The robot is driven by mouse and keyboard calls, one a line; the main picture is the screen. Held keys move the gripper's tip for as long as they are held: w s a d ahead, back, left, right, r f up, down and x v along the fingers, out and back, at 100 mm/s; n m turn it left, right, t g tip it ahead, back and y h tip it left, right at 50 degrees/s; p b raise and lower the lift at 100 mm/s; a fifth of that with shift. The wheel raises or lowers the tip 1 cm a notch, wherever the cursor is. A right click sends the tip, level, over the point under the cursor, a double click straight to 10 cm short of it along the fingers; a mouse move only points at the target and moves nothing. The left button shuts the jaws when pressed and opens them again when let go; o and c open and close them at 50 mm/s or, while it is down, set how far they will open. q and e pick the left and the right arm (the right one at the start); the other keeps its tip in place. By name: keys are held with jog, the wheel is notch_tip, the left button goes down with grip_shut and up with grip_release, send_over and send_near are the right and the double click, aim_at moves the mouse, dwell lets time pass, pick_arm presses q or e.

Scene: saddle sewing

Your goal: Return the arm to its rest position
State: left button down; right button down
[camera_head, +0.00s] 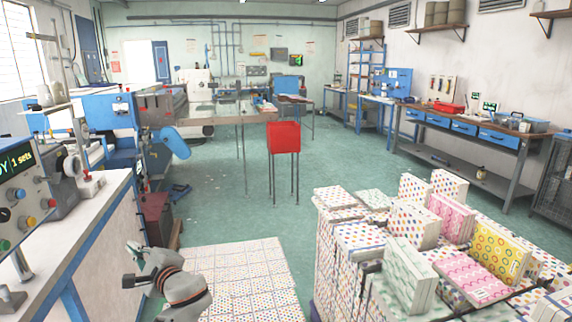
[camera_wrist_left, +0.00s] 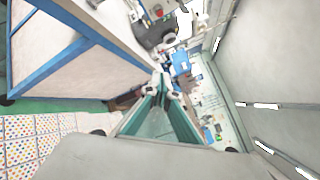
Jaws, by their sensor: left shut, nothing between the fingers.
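My left gripper (camera_head: 138,252) is low in the head view, left of centre, with its wrist below and to the right. In the left wrist view its teal fingers (camera_wrist_left: 163,82) come together at their tips. It is shut and empty, in the air beside the white table (camera_head: 98,190) and left of the patterned stacks on the floor. My right gripper is not in view.
Patterned books or notebooks (camera_head: 409,273) are piled at the lower right. A low block of dotted stacks (camera_head: 235,275) lies right of my left arm. A red stool (camera_head: 283,137) stands farther back. The green floor (camera_head: 220,190) between is largely clear.

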pick_arm(q)
jog(key=s+d+f+n+h, duration=0.1)
jog(key=s+d+f+h, duration=0.25)
jog(key=f, duration=0.55)
jog(key=s+d+f+h, duration=0.3)
jog(key=s+f, duration=0.1)
jog(key=f, duration=0.5)
jog(key=s+d+f+n+h, duration=0.1)
jog(key=s+d+f+h, duration=0.25)
jog(key=f, duration=0.55)
jog(key=s+d+f+n+h, duration=0.2)
jog(key=s+d+n, duration=0.1)
jog(key=s, duration=0.4)
jog(key=s+d+f+n+h, duration=0.2)
jog(key=s+d+n, duration=0.1)
jog(key=s, duration=0.4)
jog(key=s+d+f+n+h, duration=0.2)
jog(key=s+d+h, duration=0.1)
jog(key=s, duration=0.5)
jog(key=shift+n, duration=0.4)
